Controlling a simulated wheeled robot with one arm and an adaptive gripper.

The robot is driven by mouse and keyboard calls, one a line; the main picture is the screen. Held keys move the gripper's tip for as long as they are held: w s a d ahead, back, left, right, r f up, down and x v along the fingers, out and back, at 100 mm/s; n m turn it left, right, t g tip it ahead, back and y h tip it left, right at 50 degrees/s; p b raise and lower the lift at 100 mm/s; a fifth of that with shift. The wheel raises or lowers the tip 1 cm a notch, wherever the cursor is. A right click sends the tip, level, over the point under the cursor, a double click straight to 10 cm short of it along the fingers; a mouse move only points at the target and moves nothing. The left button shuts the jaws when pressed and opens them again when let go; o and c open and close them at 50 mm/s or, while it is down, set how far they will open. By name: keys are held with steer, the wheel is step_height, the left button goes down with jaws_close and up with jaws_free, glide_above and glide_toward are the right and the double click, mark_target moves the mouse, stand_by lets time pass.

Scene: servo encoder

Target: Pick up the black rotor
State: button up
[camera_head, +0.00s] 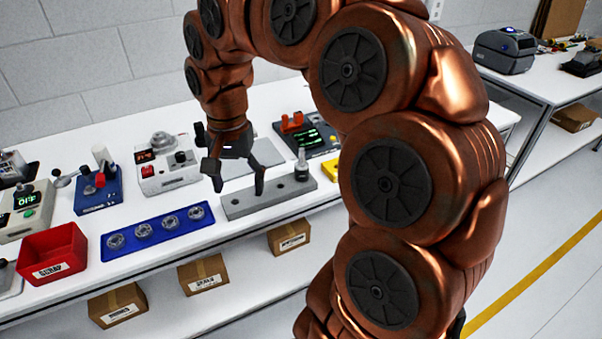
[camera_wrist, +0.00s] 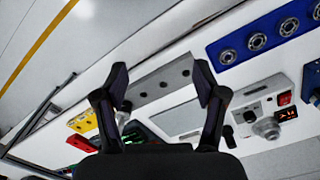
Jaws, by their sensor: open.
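My gripper (camera_head: 238,187) is open and empty above the grey block (camera_head: 240,207), its fingers pointing down. In the wrist view, my gripper (camera_wrist: 160,85) has a finger on each side of the grey block (camera_wrist: 163,82), which has a row of dark holes. I cannot tell for certain whether this is the black rotor; no other clear candidate shows.
A blue tray (camera_head: 128,248) with several metallic round parts lies left of the block. A red scrap bin (camera_head: 52,253) stands further left. Instruments, including a grey unit with a red display (camera_head: 160,178) and a dark device (camera_head: 318,139), line the back. Cardboard boxes sit on the shelf below.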

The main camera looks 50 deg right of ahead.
mark_target(302, 149)
steer(key=w+d+m, duration=0.1)
steer(key=d+m, duration=0.3)
steer(key=d, duration=0.3)
steer(key=w+d+f+m+b, duration=0.1)
steer(key=w+d+m, duration=0.1)
steer(key=d+m, duration=0.3)
steer(key=w+d+f+m+b, duration=0.1)
steer(key=d+m, duration=0.3)
steer(key=d, duration=0.6)
steer(key=shift+w+d+f, duration=0.15)
steer(key=shift+w, duration=0.55)
steer(key=shift+d+f+m, duration=0.15)
steer(key=shift+d+m, duration=0.05)
steer(key=shift+m, duration=0.1)
steer(key=shift+f, duration=0.2)
steer(key=shift+s+f+p, duration=0.2)
steer(key=shift+f+p, duration=0.45)
steer(key=shift+f, duration=0.95)
steer(key=shift+s+f+p, duration=0.2)
steer(key=shift+f+p, duration=0.4)
steer(key=shift+f, duration=0.95)
steer(key=shift+w+f, duration=0.1)
steer(key=shift+f, duration=0.3)
steer(key=shift+c, duration=0.5)
jaws_close()
